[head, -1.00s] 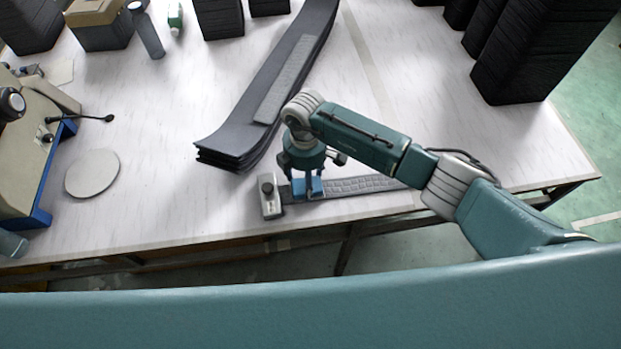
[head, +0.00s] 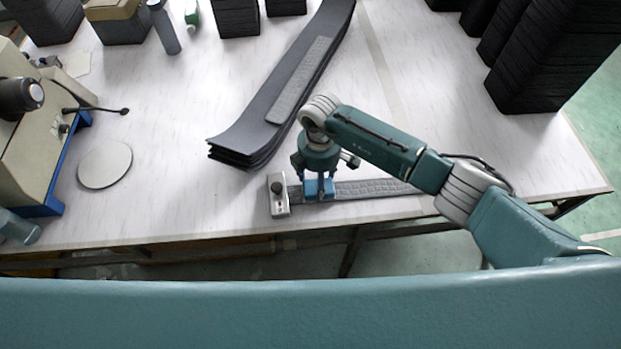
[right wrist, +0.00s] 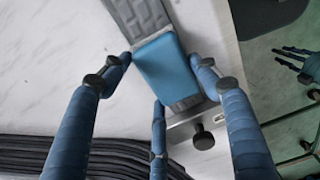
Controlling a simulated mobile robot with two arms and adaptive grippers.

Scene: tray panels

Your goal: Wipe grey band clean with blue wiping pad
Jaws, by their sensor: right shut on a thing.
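The grey band (head: 375,188) is a textured strip lying along the table's front edge; its left end is at a small metal clamp (head: 278,196) with a dark knob. The blue wiping pad (head: 326,188) is on the band just right of the clamp. My right gripper (head: 319,184) points down and is shut on the pad. The right wrist view shows the pad (right wrist: 167,68) lying across the band (right wrist: 137,14), with fingers on both sides. My left gripper (right wrist: 297,58) seems to show at that view's right edge, over the floor; its jaw state is unclear.
A stack of long dark strips (head: 240,143) lies behind my right gripper. A grey disc (head: 105,164) and a beige machine (head: 35,140) are at left. Black stacks (head: 545,65) stand at back right. The table is clear between the disc and the strips.

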